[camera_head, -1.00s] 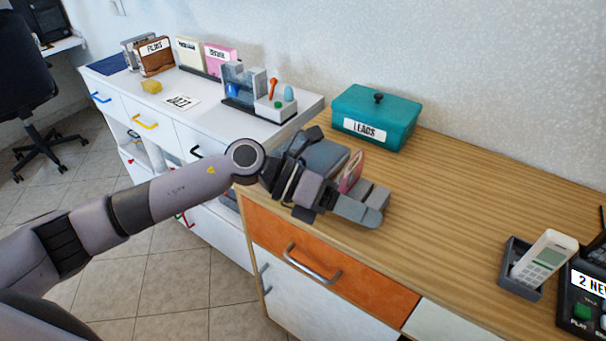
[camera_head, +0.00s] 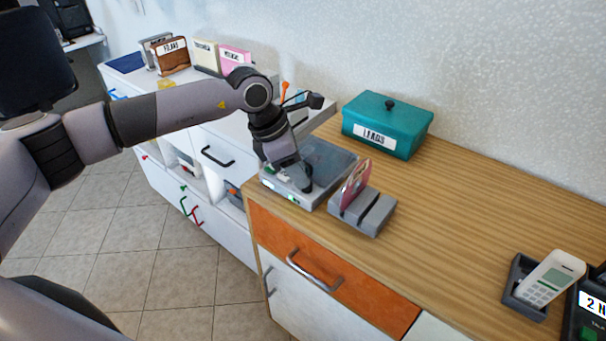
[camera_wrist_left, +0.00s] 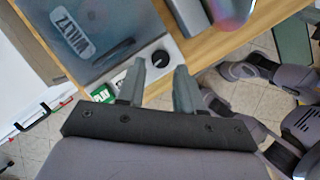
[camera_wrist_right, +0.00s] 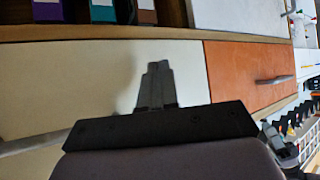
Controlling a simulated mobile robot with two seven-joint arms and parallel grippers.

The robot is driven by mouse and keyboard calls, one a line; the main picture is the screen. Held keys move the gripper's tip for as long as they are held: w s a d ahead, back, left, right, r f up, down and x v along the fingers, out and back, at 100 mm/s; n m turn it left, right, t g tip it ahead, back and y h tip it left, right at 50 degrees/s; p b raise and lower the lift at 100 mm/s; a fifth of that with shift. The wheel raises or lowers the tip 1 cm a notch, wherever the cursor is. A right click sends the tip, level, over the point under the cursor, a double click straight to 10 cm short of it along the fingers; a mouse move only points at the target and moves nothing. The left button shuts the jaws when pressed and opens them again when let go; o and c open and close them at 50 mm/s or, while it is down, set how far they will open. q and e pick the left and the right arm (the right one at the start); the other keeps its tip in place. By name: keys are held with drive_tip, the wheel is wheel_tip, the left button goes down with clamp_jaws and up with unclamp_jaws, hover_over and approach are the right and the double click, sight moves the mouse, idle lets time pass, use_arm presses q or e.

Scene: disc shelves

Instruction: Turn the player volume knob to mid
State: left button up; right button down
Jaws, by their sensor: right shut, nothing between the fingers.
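The player (camera_head: 328,160) is a grey box with a see-through lid at the left end of the wooden cabinet. In the left wrist view the player (camera_wrist_left: 60,25) shows a "WALTZ" label under its lid. Its volume knob (camera_wrist_left: 160,58) is round and black with a pale mark, on a light strip near green buttons (camera_wrist_left: 103,93). My left gripper (camera_head: 304,185) points down over the player's front. In its wrist view the left gripper (camera_wrist_left: 160,67) is open, fingertips on either side of the knob's near edge; contact is unclear. My right gripper (camera_wrist_right: 158,65) is shut and empty before cabinet fronts.
A grey rack (camera_head: 365,210) with a pink sleeve stands just right of the player. A teal "LEADS" box (camera_head: 385,125) is behind. A phone (camera_head: 550,277) sits in a holder at the far right. The cabinet's middle top is clear.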

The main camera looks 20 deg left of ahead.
use_arm(q)
drive_tip(key=shift+x, duration=1.45)
clamp_jaws()
